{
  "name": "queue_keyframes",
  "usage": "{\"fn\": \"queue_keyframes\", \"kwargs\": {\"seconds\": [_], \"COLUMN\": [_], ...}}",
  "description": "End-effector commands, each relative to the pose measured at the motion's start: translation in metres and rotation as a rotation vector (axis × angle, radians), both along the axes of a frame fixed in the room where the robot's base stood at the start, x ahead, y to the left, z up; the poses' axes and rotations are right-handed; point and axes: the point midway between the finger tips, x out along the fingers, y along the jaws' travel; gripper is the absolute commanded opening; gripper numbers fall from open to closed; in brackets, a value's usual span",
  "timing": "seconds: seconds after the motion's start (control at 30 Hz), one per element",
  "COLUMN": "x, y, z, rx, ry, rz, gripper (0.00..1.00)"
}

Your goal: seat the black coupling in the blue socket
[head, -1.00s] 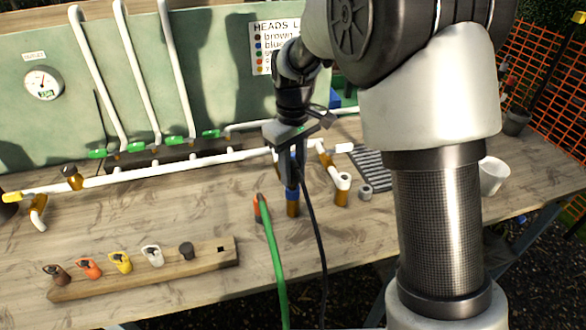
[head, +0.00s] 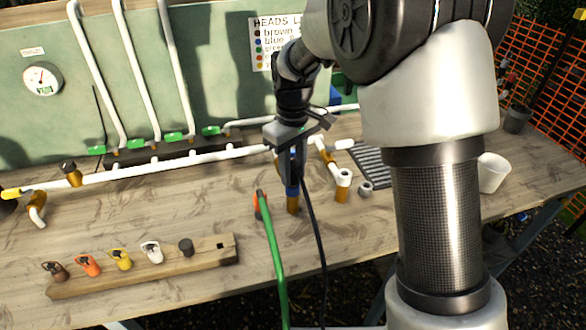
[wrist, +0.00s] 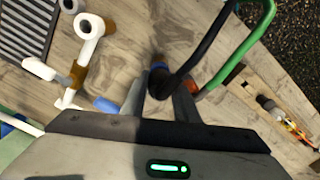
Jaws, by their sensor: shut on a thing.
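The black coupling is at the end of a black hose (head: 314,230). My gripper (head: 291,176) is shut on it, and the fingers mostly hide it in the head view. The blue socket (head: 292,191) is a blue band at the top of an upright brass post (head: 293,205), directly below the fingertips. In the wrist view the black hose (wrist: 208,40) curves in between the fingers, with a little blue (wrist: 158,66) showing at their tips. Coupling and socket look in line and very close or touching; I cannot tell how deep the coupling sits.
A green hose (head: 272,250) with an orange end stands just left of the post. A wooden rack (head: 210,257) with coloured heads lies front left. A white cup (head: 493,173) stands far right.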

Motion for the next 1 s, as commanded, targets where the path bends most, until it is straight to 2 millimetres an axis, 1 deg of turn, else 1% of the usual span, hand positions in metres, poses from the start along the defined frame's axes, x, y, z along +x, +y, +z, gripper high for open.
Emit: {"fn": "queue_keyframes", "kwargs": {"seconds": [0.37, 1.0], "x": [0.000, 0.000], "y": [0.000, 0.000], "z": [-0.001, -0.011], "rx": [0.001, 0.001], "ry": [-0.001, -0.001], "rz": [0.000, 0.000], "gripper": [0.04, 0.04]}}
